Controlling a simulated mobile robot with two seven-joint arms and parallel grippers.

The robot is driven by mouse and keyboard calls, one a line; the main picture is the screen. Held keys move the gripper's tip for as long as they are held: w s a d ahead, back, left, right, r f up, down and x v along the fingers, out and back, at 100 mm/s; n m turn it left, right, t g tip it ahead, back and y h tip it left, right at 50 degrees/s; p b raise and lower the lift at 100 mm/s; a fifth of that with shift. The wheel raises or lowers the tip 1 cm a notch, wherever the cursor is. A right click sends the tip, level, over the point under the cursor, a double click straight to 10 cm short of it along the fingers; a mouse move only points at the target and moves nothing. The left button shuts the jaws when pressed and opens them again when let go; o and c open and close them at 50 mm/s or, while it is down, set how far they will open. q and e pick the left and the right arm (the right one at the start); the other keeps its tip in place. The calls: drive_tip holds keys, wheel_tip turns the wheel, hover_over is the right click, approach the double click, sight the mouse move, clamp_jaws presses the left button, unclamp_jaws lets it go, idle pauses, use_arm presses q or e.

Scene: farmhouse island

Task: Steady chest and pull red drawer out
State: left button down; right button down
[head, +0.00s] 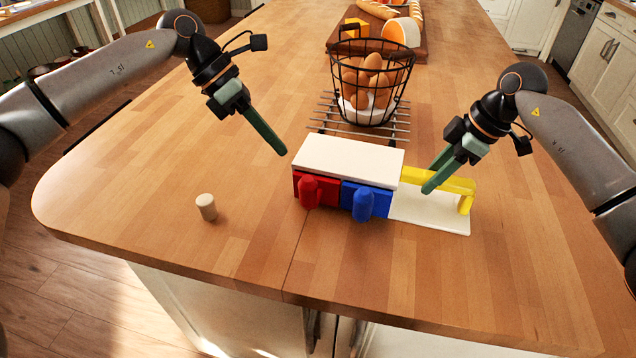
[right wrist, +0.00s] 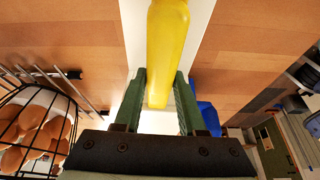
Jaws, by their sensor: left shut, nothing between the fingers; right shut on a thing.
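The chest (head: 348,161) is a low white-topped box on the wooden island. Its front holds a red drawer (head: 300,180) with a rounded red knob on the left and a blue drawer (head: 378,203) on the right. Both look flush. A white base plate (head: 430,217) extends right from it, with a yellow handle bar (head: 458,186) above. My right gripper (head: 428,180) is shut on the yellow handle, which also shows between its fingers in the right wrist view (right wrist: 165,50). My left gripper (head: 283,152) is shut and empty, above the counter just left of the chest's back-left corner.
A wire basket of eggs (head: 371,90) stands on a metal rack (head: 322,118) right behind the chest. A small pale peg (head: 206,207) stands on the counter to the left. A bread board (head: 340,40) lies farther back. The counter in front of the chest is clear.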

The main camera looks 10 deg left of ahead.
use_arm(q)
drive_tip(key=d+r+y, duration=0.1)
drive_tip(key=r+y, duration=0.1)
drive_tip(key=y, duration=0.5)
approach(313, 168)
drive_tip(key=shift+s+d+r, duration=0.2)
drive_tip(key=shift+s+r, duration=0.15)
drive_tip(key=shift+s, duration=0.15)
drive_tip(key=shift+s+d+r, duration=0.25)
drive_tip(key=shift+s+r, duration=0.05)
drive_tip(key=shift+s, duration=0.15)
drive_tip(key=shift+f, duration=0.1)
drive_tip(key=shift+f, duration=4.4)
drive_tip(key=shift+s, duration=0.2)
